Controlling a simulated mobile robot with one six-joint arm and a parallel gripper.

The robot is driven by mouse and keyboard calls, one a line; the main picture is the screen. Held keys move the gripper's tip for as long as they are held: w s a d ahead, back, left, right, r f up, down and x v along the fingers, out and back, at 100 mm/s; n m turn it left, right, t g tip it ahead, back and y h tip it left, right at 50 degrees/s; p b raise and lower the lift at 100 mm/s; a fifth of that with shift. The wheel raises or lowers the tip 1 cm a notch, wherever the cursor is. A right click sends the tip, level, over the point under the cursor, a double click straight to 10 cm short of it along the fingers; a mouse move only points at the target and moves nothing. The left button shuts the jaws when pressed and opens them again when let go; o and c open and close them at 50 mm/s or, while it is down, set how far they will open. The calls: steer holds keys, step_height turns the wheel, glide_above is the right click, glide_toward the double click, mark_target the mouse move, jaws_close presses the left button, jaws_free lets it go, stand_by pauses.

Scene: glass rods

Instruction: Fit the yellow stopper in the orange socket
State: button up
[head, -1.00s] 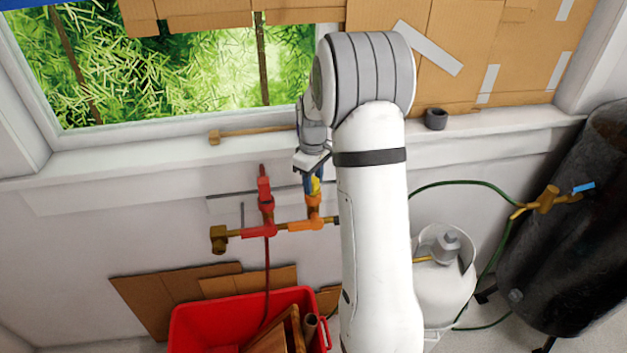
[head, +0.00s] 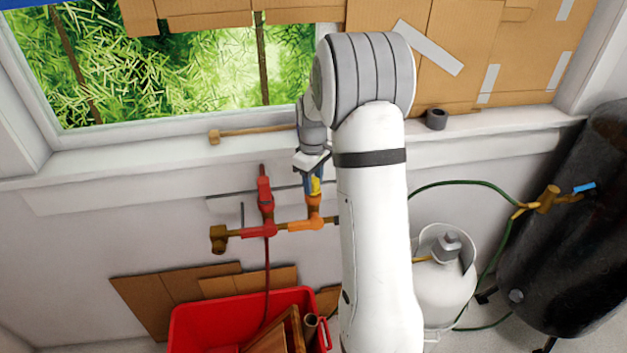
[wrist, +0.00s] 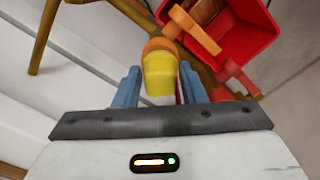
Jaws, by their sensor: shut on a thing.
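The yellow stopper (wrist: 158,76) is between the blue fingers of my gripper (wrist: 160,88) in the wrist view. In the head view the gripper (head: 313,184) is shut on the stopper (head: 317,186), partly hidden by a finger and my arm. The orange socket (head: 313,203) stands upright on the pipe, directly below the stopper. In the wrist view the socket's orange rim (wrist: 158,45) shows just beyond the stopper, in line with it. The two look touching or nearly so; I cannot tell how far the stopper is inside.
A red valve (head: 265,195) stands on the same pipe, left of the socket. A red bin (head: 205,320) is below. A window sill (head: 100,170) with a wooden-handled tool (head: 240,133) is behind. A white gas bottle (head: 440,285) and dark tank (head: 560,240) are at right.

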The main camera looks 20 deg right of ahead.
mark_target(313, 179)
steer(key=shift+f+b, duration=0.3)
steer(key=shift+f, duration=0.2)
steer(key=o, duration=0.7)
steer(key=shift+r+p, duration=3.45)
steer(key=shift+r, duration=2.05)
